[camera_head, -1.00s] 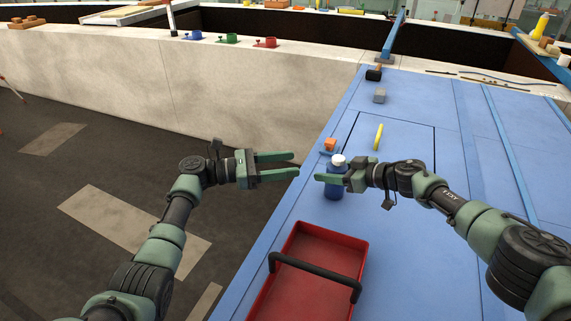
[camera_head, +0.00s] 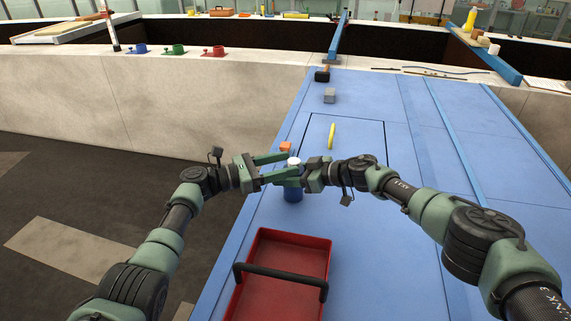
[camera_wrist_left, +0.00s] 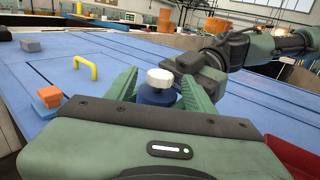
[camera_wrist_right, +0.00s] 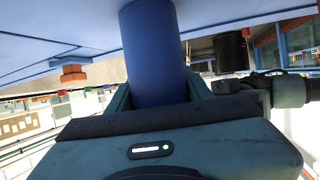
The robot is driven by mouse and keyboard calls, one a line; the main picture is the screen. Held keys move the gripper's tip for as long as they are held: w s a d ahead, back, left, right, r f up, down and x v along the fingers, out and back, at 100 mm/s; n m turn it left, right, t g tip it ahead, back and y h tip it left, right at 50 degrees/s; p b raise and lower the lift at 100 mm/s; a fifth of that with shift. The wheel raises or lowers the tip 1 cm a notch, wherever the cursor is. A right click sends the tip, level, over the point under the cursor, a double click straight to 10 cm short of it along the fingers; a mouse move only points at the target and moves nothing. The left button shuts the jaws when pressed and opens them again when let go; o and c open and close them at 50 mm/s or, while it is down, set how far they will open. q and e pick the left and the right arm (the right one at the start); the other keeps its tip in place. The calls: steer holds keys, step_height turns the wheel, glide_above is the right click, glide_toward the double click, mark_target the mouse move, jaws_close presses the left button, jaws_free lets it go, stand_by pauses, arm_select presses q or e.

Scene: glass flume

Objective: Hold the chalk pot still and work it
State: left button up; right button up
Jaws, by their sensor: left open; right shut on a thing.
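The chalk pot is a blue cylinder (camera_head: 292,195) with a white cap (camera_head: 294,161), standing upright on the blue deck. My right gripper (camera_head: 297,177) is shut on its body from the right; the right wrist view shows the blue body (camera_wrist_right: 155,50) between both fingers. My left gripper (camera_head: 292,164) is open at the top of the pot. In the left wrist view the white cap (camera_wrist_left: 159,77) lies between its spread fingers, with gaps on both sides. The fingers hide part of the pot's upper body in the head view.
A red tray (camera_head: 240,265) with a dark handle stands in front of the pot. An orange block (camera_head: 286,147) sits just behind it, with a yellow handle (camera_head: 332,136), a grey block (camera_head: 329,96) and a black-headed tool (camera_head: 322,75) beyond. The deck to the right is largely clear.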

arm_select(q)
steer(key=shift+w+d, duration=0.1)
steer(key=shift+d, duration=0.25)
jaws_close()
steer(key=shift+f+t, duration=0.15)
steer(key=shift+t, duration=0.15)
steer(key=shift+s+d+f+n+t+y, duration=0.1)
steer(key=shift+s+n+t+y, duration=0.1)
steer(key=shift+n+t+y, duration=0.4)
steer(key=shift+s+d+n+t+y, duration=0.15)
steer(key=shift+s+n+t+y, duration=0.05)
steer(key=shift+n+t+y, duration=1.1)
steer(key=shift+s+d+n+t+y, duration=0.1)
steer(key=shift+s+n+t+y, duration=0.05)
steer(key=shift+n+t+y, duration=1.15)
steer(key=shift+t, duration=0.3)
